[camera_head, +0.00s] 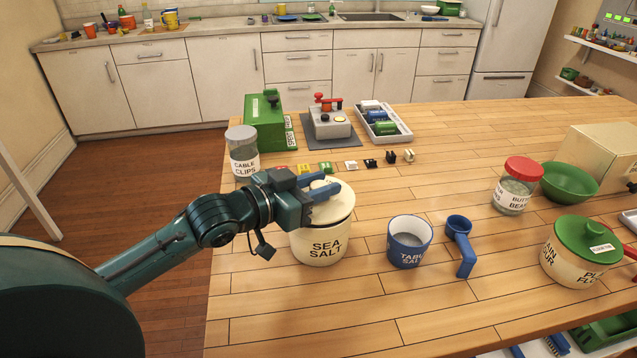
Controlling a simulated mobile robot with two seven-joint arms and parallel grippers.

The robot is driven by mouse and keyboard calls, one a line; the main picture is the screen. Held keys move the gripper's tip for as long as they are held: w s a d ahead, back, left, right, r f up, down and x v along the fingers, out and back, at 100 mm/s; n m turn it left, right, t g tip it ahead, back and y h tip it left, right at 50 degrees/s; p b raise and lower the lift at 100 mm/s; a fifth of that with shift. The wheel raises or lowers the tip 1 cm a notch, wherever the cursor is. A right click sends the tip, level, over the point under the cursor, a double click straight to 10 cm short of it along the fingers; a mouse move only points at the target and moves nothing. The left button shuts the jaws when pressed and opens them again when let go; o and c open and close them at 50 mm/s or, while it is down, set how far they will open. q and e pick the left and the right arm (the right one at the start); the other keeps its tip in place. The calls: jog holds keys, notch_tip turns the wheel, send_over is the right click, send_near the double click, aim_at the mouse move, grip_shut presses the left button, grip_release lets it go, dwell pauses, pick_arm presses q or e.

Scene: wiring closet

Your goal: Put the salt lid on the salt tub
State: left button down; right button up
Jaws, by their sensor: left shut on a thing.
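The cream salt tub (319,247), marked SEA SALT, stands upright near the table's left edge. The cream salt lid (338,207) is over its mouth. I cannot tell whether the lid is fully seated or slightly raised. My left gripper (330,187), with blue fingers, reaches in from the left and is shut on the lid near its top centre. The fingers and wrist hide the knob and the lid's left part. My right gripper is not in view.
A blue-and-white open tub (408,255) marked TABLE SALT and a blue scoop (464,256) stand right of the salt tub. A cable clips jar (243,151) stands behind left. A lidded flour tub (570,262) is far right. The front middle of the table is clear.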

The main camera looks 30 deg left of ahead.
pick_arm(q)
jog(key=shift+f, duration=0.4)
jog(key=shift+f+b, duration=0.3)
jog(key=shift+b, duration=0.05)
jog(key=c, duration=1.5)
grip_release()
jog(key=shift+o, duration=0.6)
jog(key=o, duration=0.5)
jog(key=shift+o, duration=0.2)
